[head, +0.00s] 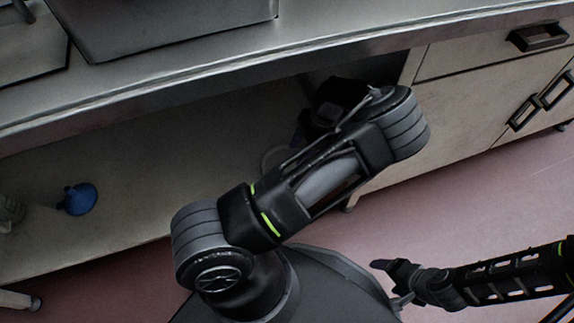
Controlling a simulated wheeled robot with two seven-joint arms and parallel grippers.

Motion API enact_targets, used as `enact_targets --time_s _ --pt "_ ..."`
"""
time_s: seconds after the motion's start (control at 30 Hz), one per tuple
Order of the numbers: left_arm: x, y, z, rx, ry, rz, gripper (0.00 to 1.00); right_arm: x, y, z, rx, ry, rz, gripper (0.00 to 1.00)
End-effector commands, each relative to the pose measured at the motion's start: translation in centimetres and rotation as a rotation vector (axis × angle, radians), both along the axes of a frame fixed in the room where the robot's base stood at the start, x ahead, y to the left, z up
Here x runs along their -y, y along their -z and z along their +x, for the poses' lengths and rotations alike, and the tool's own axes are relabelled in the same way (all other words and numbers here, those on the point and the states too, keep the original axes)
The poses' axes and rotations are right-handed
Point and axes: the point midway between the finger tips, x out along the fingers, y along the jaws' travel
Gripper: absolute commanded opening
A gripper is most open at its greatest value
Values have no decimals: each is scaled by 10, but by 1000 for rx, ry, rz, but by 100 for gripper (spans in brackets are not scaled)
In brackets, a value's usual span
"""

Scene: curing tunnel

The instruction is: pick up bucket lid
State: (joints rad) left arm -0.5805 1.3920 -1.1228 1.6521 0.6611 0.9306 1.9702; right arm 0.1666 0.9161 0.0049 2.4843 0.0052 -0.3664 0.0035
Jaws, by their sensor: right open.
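I cannot make out the bucket lid for certain. A pale, rounded edge (268,158) shows on the lower shelf behind my left arm, but too little of it is visible to tell what it is. My left arm reaches over the shelf under the counter. Its gripper (300,132) is dark and mostly hidden behind the arm, so its jaws cannot be read. My right gripper (391,283) is at the lower right, open and empty, over the floor and well apart from the shelf.
A metal counter (330,38) runs above the open lower shelf (150,165). A blue funnel-like object (78,199) lies on the shelf at left. A cabinet with drawers (480,100) closes off the right. The reddish floor (470,205) is clear at right.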

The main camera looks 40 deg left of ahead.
Motion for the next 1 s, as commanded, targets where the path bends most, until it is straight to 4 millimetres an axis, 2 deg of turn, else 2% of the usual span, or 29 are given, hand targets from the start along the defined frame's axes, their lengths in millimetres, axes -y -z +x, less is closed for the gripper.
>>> enact_targets --time_s 0.03,0.13,0.47,0.8,1.0 --pt "-2 8 -3 -2 -2 0 52 0 5 0 1 0 0 76" --pt "-4 16 -5 -1 -2 0 52 0 7 1 3 1 -1 76" --pt "-4 18 -6 0 0 0 52 0 8 1 4 1 -1 76" --pt "-15 58 -20 -3 -1 1 52 -1 32 5 13 7 -2 76" --pt "-17 64 -23 -1 1 0 52 -1 33 6 15 8 -3 76"
